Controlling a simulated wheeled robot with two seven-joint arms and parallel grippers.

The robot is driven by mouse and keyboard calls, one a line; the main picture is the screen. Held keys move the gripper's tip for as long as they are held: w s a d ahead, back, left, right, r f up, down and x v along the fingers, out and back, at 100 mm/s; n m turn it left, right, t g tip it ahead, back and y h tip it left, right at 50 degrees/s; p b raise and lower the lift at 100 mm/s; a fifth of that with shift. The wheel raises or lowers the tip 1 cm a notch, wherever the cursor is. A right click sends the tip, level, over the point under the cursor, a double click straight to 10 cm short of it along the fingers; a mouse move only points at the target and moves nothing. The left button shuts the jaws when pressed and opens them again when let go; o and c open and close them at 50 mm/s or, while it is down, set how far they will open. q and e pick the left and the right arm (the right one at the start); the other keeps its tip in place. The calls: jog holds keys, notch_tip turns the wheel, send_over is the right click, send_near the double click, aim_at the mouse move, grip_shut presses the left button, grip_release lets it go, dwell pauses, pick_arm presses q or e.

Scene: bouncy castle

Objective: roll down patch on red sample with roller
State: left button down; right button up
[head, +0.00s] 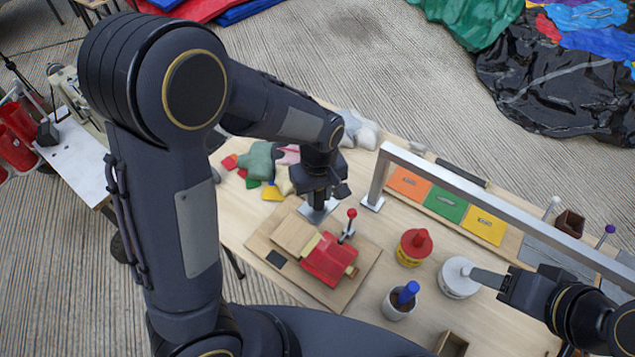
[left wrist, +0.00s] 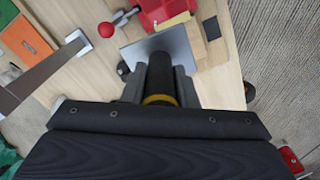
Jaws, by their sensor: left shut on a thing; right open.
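The red sample (head: 326,262) lies on a wooden board (head: 345,290) at the middle of the table; part of it shows at the top of the left wrist view (left wrist: 158,10). A patch cannot be clearly told apart on it. My left gripper (head: 318,192) is just beyond the board, apart from the sample. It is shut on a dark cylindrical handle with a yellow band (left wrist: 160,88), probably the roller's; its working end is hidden. A grey metal plate (left wrist: 162,48) shows beneath it. My right gripper (head: 478,277) is open beside a white round tub (head: 458,288).
A red-knobbed clamp (head: 347,228) stands at the sample's far edge. A metal frame (head: 500,203) spans the table's right side, near orange, green and yellow panels. A red-topped jar (head: 411,250) and a blue-topped pot (head: 399,304) stand right of the board. Fabric scraps (head: 262,165) lie behind.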

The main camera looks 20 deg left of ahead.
aim_at(321, 209)
pick_arm(q)
jog(key=shift+s+d+r+n, duration=0.2)
jog(key=shift+r+n, duration=0.1)
jog(key=shift+r, duration=0.05)
jog(key=shift+s+d+f, duration=0.1)
jog(key=shift+s+f, duration=0.05)
jog(key=shift+s+f+b, duration=0.1)
jog(key=shift+f+b, duration=0.2)
jog(key=shift+b, duration=0.25)
notch_tip(321, 209, down, 3)
jog(key=shift+b, duration=1.2)
jog(key=shift+f+b, duration=0.5)
jog(key=shift+f, duration=0.05)
jog(key=shift+r, duration=0.1)
